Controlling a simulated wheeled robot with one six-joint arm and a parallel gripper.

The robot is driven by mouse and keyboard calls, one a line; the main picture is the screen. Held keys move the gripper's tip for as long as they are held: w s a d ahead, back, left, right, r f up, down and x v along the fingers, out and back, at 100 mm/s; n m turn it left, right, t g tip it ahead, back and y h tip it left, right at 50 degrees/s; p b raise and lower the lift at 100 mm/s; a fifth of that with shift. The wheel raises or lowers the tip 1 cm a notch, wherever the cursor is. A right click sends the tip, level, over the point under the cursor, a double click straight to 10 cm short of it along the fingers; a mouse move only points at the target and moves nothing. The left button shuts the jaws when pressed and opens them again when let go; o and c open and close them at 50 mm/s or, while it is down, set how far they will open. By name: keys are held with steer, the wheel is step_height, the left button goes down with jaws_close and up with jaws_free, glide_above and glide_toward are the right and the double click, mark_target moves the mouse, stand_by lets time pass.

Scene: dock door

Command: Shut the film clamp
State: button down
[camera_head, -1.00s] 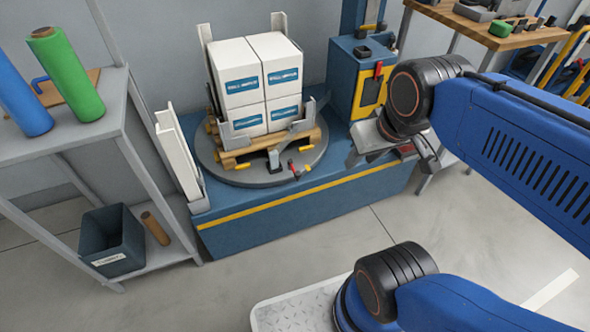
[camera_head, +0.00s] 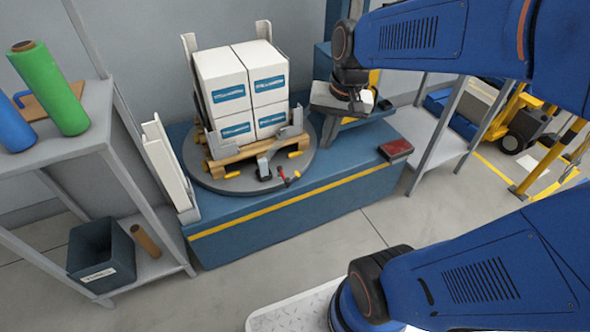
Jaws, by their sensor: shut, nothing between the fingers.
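A clamp with a red-tipped handle and dark parts (camera_head: 284,178) sits at the front edge of the round grey turntable (camera_head: 215,180); I take it to be the film clamp. It is small here, and I cannot tell whether its jaw is open or shut. My gripper (camera_head: 368,100) is shut and empty, up and to the right of the turntable, in front of the blue machine column. It is apart from the clamp, and its fingertips are hard to make out.
White boxes (camera_head: 222,88) on a wooden pallet (camera_head: 228,161) fill the turntable's middle, between upright grey corner guards. A red box or book (camera_head: 396,149) lies on the blue base's right end. A shelf with film rolls (camera_head: 48,88) stands left. Open floor lies in front.

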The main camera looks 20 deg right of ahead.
steer(key=w+d+f+m+g+y, duration=0.2)
steer(key=w+f+m, duration=0.5)
steer(key=w+f, duration=0.6)
steer(key=w+d+g, duration=0.1)
steer(key=w, duration=0.2)
steer(key=shift+m+g, duration=0.3)
steer(key=shift+m, duration=0.1)
steer(key=shift+f, duration=0.15)
steer(key=s+a+f, duration=0.3)
steer(key=a+f, duration=0.3)
steer(key=f, duration=0.3)
steer(key=shift+s+a+f, duration=0.2)
steer(key=shift+a+f, duration=0.05)
steer(key=shift+a, duration=0.1)
steer(key=shift+a, duration=0.15)
